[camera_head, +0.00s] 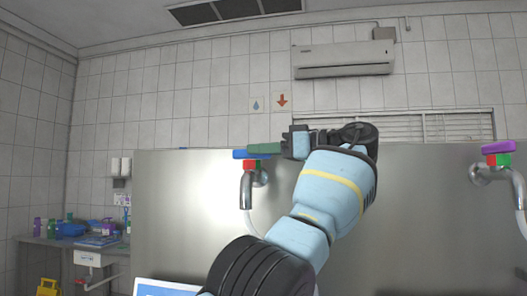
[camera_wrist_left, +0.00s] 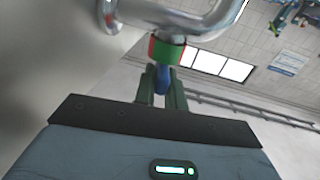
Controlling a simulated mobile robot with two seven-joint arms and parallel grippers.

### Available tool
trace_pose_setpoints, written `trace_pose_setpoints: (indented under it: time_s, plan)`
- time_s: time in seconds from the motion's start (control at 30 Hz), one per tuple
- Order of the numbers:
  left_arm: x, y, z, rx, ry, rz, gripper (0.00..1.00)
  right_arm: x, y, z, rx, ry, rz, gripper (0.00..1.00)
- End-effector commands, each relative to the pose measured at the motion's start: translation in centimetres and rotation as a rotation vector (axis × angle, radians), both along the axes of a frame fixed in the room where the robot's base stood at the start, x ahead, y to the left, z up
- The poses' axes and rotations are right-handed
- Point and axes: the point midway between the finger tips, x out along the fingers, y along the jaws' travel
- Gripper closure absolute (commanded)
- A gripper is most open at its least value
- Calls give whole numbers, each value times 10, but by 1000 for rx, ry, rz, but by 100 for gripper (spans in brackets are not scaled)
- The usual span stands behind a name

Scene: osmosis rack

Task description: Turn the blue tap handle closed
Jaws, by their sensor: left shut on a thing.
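The blue tap handle (camera_head: 239,154) sits on top of a metal tap (camera_head: 246,187) with a red and green collar, in front of the steel panel. My left gripper (camera_head: 256,149) reaches the handle from the right, its green fingers level with it. In the left wrist view the fingers (camera_wrist_left: 162,80) are shut on the blue handle (camera_wrist_left: 163,86), one on each side. The red and green collar (camera_wrist_left: 166,50) and the curved metal pipe (camera_wrist_left: 190,18) lie beyond them. The fingers hide part of the handle. My right gripper is not in view.
A second tap with a purple handle (camera_head: 498,147) stands at the far right. A steel panel (camera_head: 185,215) is behind both taps. A side counter (camera_head: 70,243) with bottles and a blue object is at the left. An air conditioner (camera_head: 343,59) hangs high on the tiled wall.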

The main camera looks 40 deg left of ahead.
Motion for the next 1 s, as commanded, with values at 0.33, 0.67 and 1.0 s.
trace_pose_setpoints:
  time_s: [0.33, 0.67, 1.0]
  plan:
    - [0, 0, -1, -4, 0, 3, 100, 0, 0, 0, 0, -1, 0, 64]
    - [0, 0, -1, -2, 0, 2, 66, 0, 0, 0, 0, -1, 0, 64]
    - [0, 1, 0, -1, 1, 2, 66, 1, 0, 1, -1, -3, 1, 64]
